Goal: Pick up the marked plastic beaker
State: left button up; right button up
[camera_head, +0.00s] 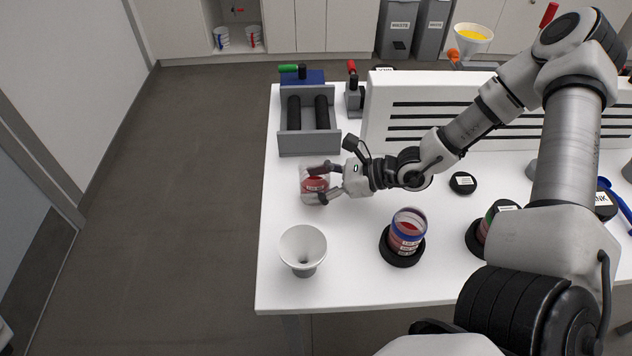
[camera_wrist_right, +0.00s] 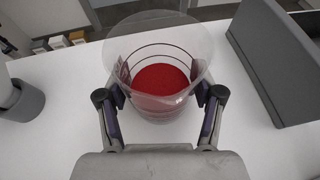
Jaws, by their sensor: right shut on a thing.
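The marked plastic beaker (camera_head: 308,196) is clear, with red material in its bottom. It stands upright at the left part of the white table, in front of the grey roller machine. My right gripper (camera_head: 322,183) reaches it from the right and is shut on its sides. In the right wrist view the beaker (camera_wrist_right: 160,50) sits between the two fingertips of the gripper (camera_wrist_right: 160,92), which touch its wall on both sides. I cannot tell whether its base is touching the table. My left gripper is not in view.
A grey roller machine (camera_head: 309,143) stands behind the beaker. A red jar with a blue rim (camera_head: 406,232) sits on a black base (camera_head: 400,259). A black lid (camera_head: 463,183) lies to the right. A white slotted panel (camera_head: 378,110) stands behind.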

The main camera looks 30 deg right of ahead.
notch_tip(320, 180, up, 10)
jog(key=p, duration=0.3)
jog(key=shift+n+g+y, duration=0.5)
jog(key=shift+n+g, duration=0.2)
jog(key=shift+g, duration=0.1)
jog(key=a+f, duration=0.8)
jog(key=a, duration=0.1)
jog(key=shift+s+a, duration=0.1)
jog(key=shift+s, duration=0.1)
jog(key=shift+r, duration=0.1)
